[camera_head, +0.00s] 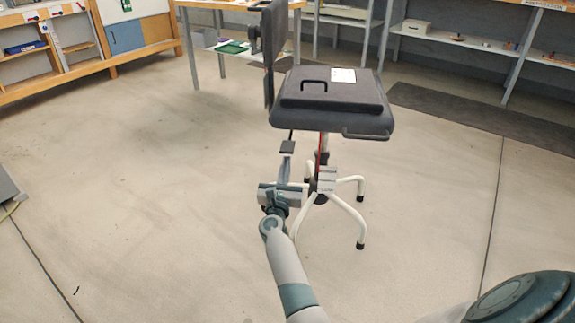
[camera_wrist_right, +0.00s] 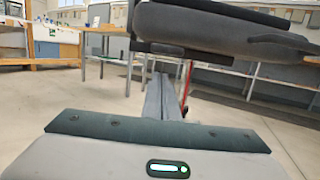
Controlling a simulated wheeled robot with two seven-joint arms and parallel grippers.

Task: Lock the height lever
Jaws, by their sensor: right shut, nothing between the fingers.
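A dark grey chair (camera_head: 345,122) stands on pale curved legs ahead of me. A small black lever paddle (camera_head: 287,147) hangs on a thin rod at the left below its seat. In the right wrist view, the lever paddle (camera_wrist_right: 158,48) shows under the dark seat edge (camera_wrist_right: 215,22). My right gripper (camera_head: 286,160) is shut and empty, its fingers pointing at the paddle from below and in front. In the right wrist view, the fingertips of this gripper (camera_wrist_right: 160,76) sit just under the paddle; I cannot tell whether they touch. My left gripper is out of view.
A dark flat piece with a handle and white label (camera_head: 343,75) is on the seat. The backrest (camera_head: 270,45) rises at its left. Chair legs (camera_head: 347,212) spread behind my gripper. Shelves and a workbench (camera_head: 200,5) line the back.

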